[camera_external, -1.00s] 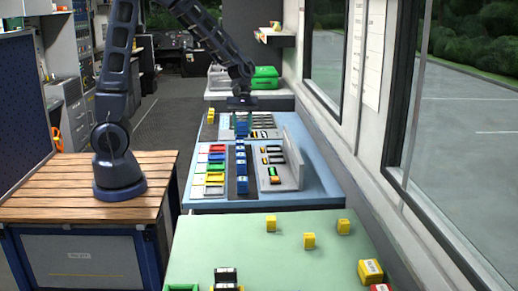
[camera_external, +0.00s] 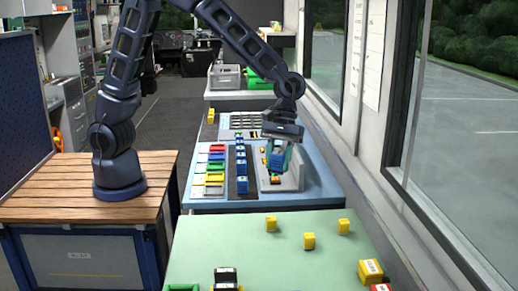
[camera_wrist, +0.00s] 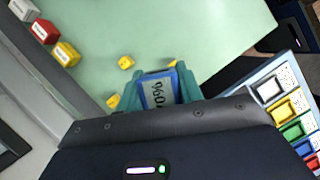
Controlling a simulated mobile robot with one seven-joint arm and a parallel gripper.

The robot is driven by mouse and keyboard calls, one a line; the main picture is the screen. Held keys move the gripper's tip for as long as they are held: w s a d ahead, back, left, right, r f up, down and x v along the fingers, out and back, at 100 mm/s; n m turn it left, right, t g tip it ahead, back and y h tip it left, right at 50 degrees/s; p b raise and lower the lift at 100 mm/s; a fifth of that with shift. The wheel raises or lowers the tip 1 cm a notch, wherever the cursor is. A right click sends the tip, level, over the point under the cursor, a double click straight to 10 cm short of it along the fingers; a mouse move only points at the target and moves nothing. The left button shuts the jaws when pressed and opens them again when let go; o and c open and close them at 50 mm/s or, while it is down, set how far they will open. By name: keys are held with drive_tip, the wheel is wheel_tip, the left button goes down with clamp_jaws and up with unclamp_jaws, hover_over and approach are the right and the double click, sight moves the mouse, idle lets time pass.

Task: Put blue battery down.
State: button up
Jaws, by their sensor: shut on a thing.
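My gripper (camera_external: 279,158) is shut on a blue battery (camera_external: 277,160). In the wrist view the blue battery (camera_wrist: 158,90) sits between the two teal fingers (camera_wrist: 160,88), with a white label and black print facing the camera. My gripper holds it above the right part of the blue table (camera_external: 318,190), over a light grey stand (camera_external: 292,176). The arm hides part of that stand and what lies on it. I cannot tell how far the battery is above the surface below.
A row of blue items stands on a dark strip (camera_external: 241,188), beside coloured trays (camera_external: 210,180). A green table (camera_external: 330,265) in front carries several yellow blocks (camera_external: 309,241). The window wall (camera_external: 350,150) runs close on the right. The green table's middle is mostly clear.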

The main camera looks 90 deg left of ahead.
drive_tip(key=s+d+m+g, duration=0.1)
drive_tip(key=s+d+m, duration=0.15)
drive_tip(key=d, duration=0.85)
drive_tip(key=s+d+m, duration=0.1)
drive_tip(key=s+d, duration=0.2)
drive_tip(key=d, duration=0.8)
approach(258, 289)
drive_tip(key=shift+y, duration=0.3)
drive_tip(key=x, duration=0.5)
drive_tip(key=shift+d, duration=0.3)
drive_tip(key=shift+f, duration=0.2)
drive_tip(key=o, duration=1.1)
